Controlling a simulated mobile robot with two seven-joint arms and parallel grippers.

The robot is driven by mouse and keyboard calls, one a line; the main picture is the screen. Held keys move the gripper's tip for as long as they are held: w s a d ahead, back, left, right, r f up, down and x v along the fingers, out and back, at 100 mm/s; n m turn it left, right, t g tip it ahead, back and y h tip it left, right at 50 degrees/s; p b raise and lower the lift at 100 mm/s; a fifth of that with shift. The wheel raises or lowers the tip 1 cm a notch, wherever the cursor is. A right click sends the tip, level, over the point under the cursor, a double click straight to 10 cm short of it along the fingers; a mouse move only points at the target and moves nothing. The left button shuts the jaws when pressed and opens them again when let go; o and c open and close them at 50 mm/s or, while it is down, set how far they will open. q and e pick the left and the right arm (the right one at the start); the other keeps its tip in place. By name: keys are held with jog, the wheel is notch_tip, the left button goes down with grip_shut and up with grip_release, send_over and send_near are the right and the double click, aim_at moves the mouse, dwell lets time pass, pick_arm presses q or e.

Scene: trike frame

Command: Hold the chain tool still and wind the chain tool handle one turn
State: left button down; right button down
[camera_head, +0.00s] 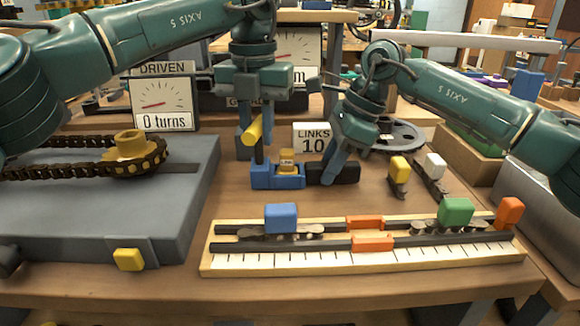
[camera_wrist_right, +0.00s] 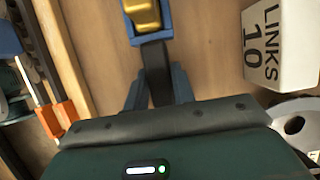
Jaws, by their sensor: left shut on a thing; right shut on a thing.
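The chain tool is a small blue body (camera_head: 290,179) with a brass-yellow block on it and a black bar (camera_head: 346,174) out to the right. My right gripper (camera_head: 332,170) is shut on that bar. The wrist view shows the bar (camera_wrist_right: 153,60) between the fingers (camera_wrist_right: 156,92), with the blue body beyond. The chain tool handle, a yellow grip (camera_head: 252,132) on a black crank, stands upright at the left end of the tool. My left gripper (camera_head: 254,140) comes down from above and is shut on the yellow grip; its contact is partly hidden.
A LINKS 10 block (camera_head: 312,138) stands just behind the tool. A wooden chain gauge (camera_head: 228,270) with blue, orange and green pieces lies in front. A grey slab (camera_head: 80,215) with chain and sprocket is left. A yellow-topped piece (camera_head: 399,168) and a white-topped one (camera_head: 434,166) stand right.

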pick_arm(q)
jog(key=m, duration=0.5)
jog(key=shift+m, duration=0.4)
jog(key=m, duration=1.7)
jog(key=shift+m, duration=0.4)
jog(key=c, duration=1.2)
grip_release()
jog(key=shift+r, duration=2.55)
jog(key=shift+c, duration=0.3)
